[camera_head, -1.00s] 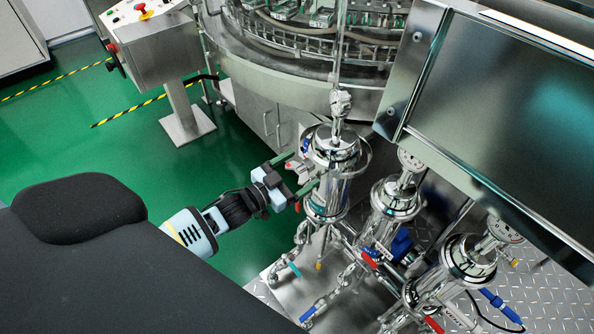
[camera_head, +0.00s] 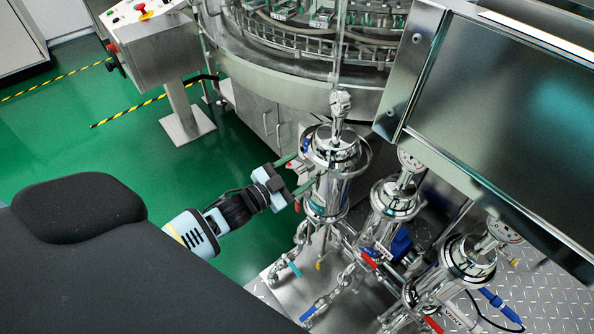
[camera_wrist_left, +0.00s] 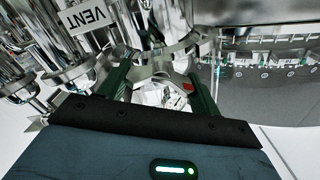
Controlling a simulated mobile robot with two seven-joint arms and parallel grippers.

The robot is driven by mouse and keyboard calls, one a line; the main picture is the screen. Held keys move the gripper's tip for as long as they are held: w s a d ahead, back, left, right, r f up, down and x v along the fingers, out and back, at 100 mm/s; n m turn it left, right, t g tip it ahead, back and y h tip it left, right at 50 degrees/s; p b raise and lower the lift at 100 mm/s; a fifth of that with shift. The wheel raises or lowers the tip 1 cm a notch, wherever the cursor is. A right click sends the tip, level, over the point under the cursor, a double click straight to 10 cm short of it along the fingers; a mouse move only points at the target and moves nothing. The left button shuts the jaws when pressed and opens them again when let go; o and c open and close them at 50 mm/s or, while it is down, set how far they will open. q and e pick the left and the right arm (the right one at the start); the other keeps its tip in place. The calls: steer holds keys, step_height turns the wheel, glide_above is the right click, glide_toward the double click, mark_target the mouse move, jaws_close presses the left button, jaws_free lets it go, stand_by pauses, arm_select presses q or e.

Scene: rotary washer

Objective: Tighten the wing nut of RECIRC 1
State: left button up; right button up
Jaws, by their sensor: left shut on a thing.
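The leftmost steel filter housing (camera_head: 335,190) stands upright with a clamp ring around its top; its name label is not readable. My left gripper (camera_head: 301,172) reaches its left side, one finger toward the far side and one toward the near side. In the left wrist view, the green fingers (camera_wrist_left: 160,72) sit on both sides of a shiny silver wing nut (camera_wrist_left: 160,94) with a small red patch. The gripper is shut on it, though the exact contact is hard to see. In the head view the nut is mostly hidden by the gripper. My right gripper is not in view.
Two more housings (camera_head: 395,197) (camera_head: 468,262) with gauges stand to the right, close together. Pipes and valves crowd below. The round washer (camera_head: 290,85) is behind. Green floor (camera_head: 110,155) lies open to the left. A VENT tag (camera_wrist_left: 87,18) shows in the left wrist view.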

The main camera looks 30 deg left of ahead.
arm_select(q)
steer(key=m, duration=0.6)
steer(key=shift+d+m, duration=0.1)
steer(key=shift+m, duration=0.2)
steer(key=m+b, duration=0.1)
steer(key=m, duration=0.2)
steer(key=shift+f+m, duration=0.15)
steer(key=shift+m, duration=0.15)
steer(key=m+b, duration=0.2)
steer(key=m, duration=0.3)
steer(key=shift+f, duration=0.15)
steer(key=m+b, duration=0.2)
steer(key=m, duration=0.3)
steer(key=m+b, duration=0.1)
steer(key=m, duration=0.2)
steer(key=shift+f+m, duration=0.15)
steer(key=shift+m, duration=0.15)
steer(key=m+b, duration=0.1)
steer(key=m, duration=0.3)
steer(key=shift+b, duration=0.4)
steer(key=shift+m+b, duration=0.35)
steer(key=shift+m, duration=1.05)
steer(key=shift+a, duration=0.2)
